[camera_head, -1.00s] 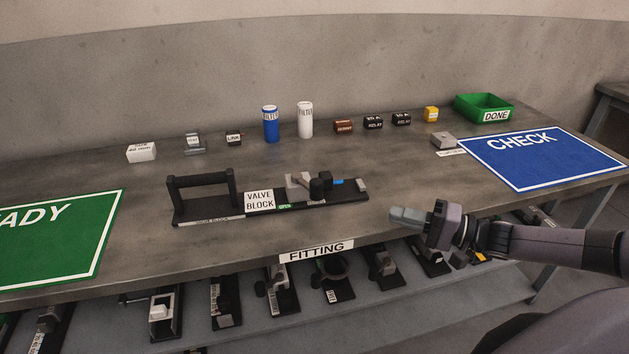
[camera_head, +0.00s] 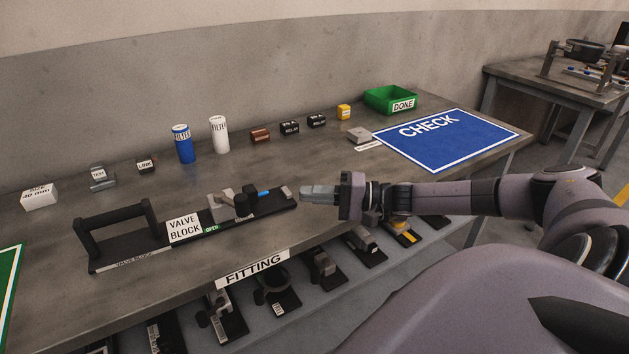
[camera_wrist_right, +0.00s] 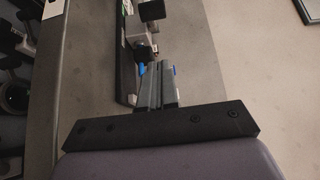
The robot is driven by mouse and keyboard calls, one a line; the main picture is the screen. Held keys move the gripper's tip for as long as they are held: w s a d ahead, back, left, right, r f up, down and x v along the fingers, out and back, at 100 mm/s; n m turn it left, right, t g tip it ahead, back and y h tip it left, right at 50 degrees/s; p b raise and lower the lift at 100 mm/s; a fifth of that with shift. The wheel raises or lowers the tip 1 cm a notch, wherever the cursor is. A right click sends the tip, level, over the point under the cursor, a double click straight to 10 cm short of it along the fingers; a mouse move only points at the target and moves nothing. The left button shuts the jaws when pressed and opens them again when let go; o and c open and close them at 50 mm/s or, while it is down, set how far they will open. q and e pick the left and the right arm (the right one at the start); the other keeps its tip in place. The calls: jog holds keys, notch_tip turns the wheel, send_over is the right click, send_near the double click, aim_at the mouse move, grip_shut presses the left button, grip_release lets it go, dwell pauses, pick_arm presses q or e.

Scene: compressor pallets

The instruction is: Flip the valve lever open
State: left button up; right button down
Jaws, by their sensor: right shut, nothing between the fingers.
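The valve block (camera_head: 140,250) is a long black base with a raised handle bar at its left, lying on the table. Its lever (camera_head: 246,202) is a dark knob with a blue piece beside it, towards the right end, near a grey metal body and a green OPEN label (camera_head: 211,229). My right gripper (camera_head: 306,194) is shut and empty, just right of the block's right end. In the right wrist view, the shut fingers (camera_wrist_right: 157,86) point at the block's end, with blue showing on both sides of them. I cannot tell whether they touch it. My left gripper is not in view.
A blue filter (camera_head: 183,144) and a white filter (camera_head: 219,134) stand behind the block, with several small labelled parts in the row. A blue CHECK mat (camera_head: 445,140) and a green DONE bin (camera_head: 391,100) are at the back right. Several fittings sit on the shelf below.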

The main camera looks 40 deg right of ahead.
jog(key=x, duration=0.6)
jog(key=shift+w+a, duration=0.15)
jog(key=a, duration=0.3)
jog(key=shift+w+a+p, duration=0.15)
jog(key=shift+w+p, duration=0.1)
jog(key=shift+p, duration=0.15)
jog(key=shift+a, duration=0.45)
